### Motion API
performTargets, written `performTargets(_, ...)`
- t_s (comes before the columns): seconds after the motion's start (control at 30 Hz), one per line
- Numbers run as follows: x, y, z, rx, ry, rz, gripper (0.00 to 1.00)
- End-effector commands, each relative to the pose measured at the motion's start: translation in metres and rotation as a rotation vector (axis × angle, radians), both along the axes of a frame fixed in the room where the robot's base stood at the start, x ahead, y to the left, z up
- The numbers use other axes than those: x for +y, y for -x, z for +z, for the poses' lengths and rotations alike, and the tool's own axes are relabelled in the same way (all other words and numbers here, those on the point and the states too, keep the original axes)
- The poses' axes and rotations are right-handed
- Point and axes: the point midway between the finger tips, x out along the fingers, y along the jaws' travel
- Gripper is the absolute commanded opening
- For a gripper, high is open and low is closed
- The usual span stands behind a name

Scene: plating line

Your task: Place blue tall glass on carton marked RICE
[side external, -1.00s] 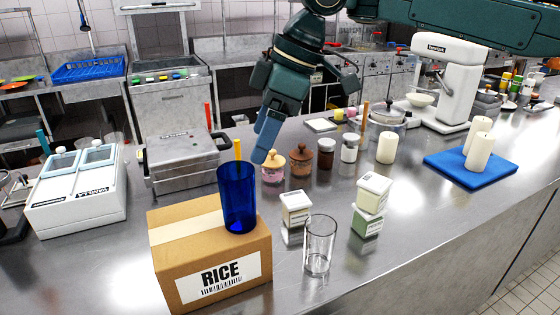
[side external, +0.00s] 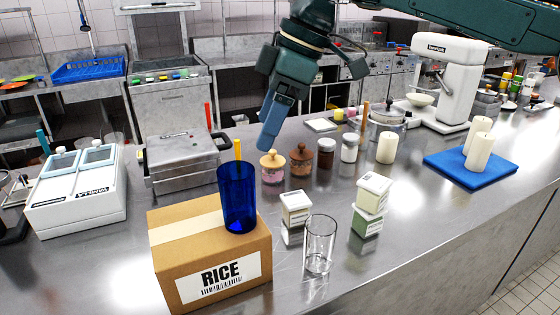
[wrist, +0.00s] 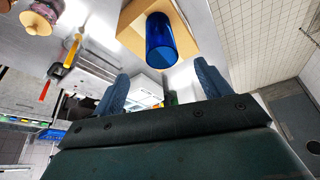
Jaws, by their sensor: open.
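The blue tall glass (side external: 237,198) stands upright on top of the cardboard carton marked RICE (side external: 205,285), near the right side of its top. In the wrist view the blue glass (wrist: 160,38) shows with the carton (wrist: 133,12) under it, beyond my fingers. My gripper (side external: 270,135) is raised behind and to the right of the glass, apart from it. In the wrist view my gripper (wrist: 160,90) has its two blue fingers spread, with nothing held between them.
A clear glass (side external: 319,244) and small stacked boxes (side external: 370,205) stand right of the carton. Lidded jars (side external: 273,168) stand below my gripper. A white two-lid VANILLA container (side external: 80,190) is at the left. A blue board (side external: 470,168) with candles lies at the right.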

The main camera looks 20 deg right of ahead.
Motion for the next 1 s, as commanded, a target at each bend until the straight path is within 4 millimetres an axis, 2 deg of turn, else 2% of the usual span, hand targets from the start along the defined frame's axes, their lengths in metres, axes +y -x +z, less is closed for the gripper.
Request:
performTargets(0.27,-0.003,0.001,0.002,0.001,-0.003,-0.01,0.76)
performTargets(0.47,-0.021,0.01,0.014,0.007,-0.018,-0.074,0.76)
performTargets(0.7,-0.066,0.035,0.033,0.018,-0.052,-0.229,0.76)
performTargets(1.0,-0.129,0.081,0.04,0.018,-0.088,-0.452,0.76)
